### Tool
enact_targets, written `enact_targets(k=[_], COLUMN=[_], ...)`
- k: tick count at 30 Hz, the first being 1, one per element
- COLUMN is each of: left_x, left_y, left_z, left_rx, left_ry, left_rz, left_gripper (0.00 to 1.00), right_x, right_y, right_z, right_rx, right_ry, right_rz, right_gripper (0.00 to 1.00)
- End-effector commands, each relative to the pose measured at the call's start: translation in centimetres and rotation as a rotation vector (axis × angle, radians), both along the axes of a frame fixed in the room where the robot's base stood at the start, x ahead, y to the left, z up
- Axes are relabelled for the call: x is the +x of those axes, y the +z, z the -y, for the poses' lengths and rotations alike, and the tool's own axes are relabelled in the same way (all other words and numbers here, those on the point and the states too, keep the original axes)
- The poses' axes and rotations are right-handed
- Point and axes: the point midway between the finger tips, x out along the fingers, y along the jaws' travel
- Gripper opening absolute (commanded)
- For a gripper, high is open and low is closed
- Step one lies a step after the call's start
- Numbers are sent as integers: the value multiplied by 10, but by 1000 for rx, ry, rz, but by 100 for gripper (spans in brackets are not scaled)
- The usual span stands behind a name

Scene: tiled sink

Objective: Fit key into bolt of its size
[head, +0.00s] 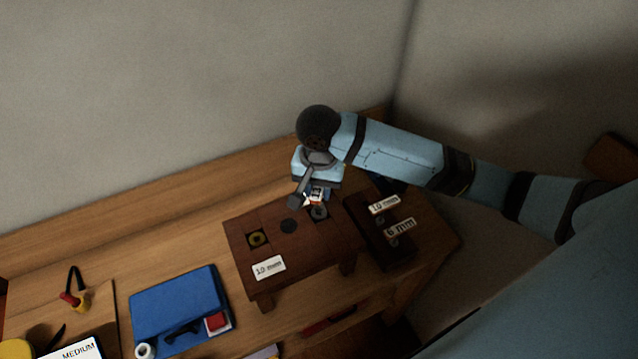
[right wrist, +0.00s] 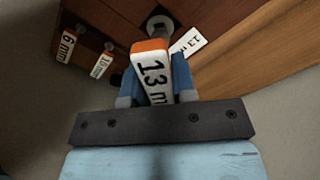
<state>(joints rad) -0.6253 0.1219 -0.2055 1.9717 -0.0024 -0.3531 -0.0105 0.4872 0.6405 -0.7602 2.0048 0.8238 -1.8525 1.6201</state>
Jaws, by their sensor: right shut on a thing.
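My right gripper (right wrist: 158,98) is shut on the 13 mm key (right wrist: 152,77), which has a white label and an orange end. In the head view this gripper (head: 316,188) is over the right part of the wooden stand (head: 290,250). The grey round bolt (right wrist: 160,24) lies just beyond the key's orange end, beside a 13 mm label (right wrist: 188,42); I cannot tell whether the key sits in it. In the head view the grey bolt (head: 319,213) is right under the gripper.
A dark rack (head: 395,257) right of the stand holds a 10 mm key (head: 384,205) and a 6 mm key (head: 400,229). A blue case (head: 175,300) lies left of the stand. The wall rises behind the bench (head: 150,245).

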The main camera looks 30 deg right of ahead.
Motion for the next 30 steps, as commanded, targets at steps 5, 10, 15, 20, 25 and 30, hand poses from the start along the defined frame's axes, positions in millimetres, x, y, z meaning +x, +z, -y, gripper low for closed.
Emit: enact_targets(k=[5, 10, 15, 20, 25, 30], left_x=[0, 0, 1, 1, 1, 1], left_y=[0, 0, 1, 1, -5, -10], left_z=[0, 0, 2, 3, 3, 2], left_rx=[0, -1, -5, -9, -18, -7], left_ry=[0, 1, 4, 7, 19, 10], left_rz=[0, 1, 1, 1, -8, -7], left_gripper=[43, 43, 43, 43, 43, 43], right_x=[0, 0, 0, 0, 1, 1], right_y=[-5, -6, -6, -6, 3, 38], right_z=[0, 0, 0, 0, 0, -1], right_rx=[0, 1, 0, 0, 1, 2], right_ry=[0, 0, 0, 0, 0, 0], right_rz=[0, 1, 0, 0, 2, 5], right_gripper=[0, 41, 55, 55, 55, 55])
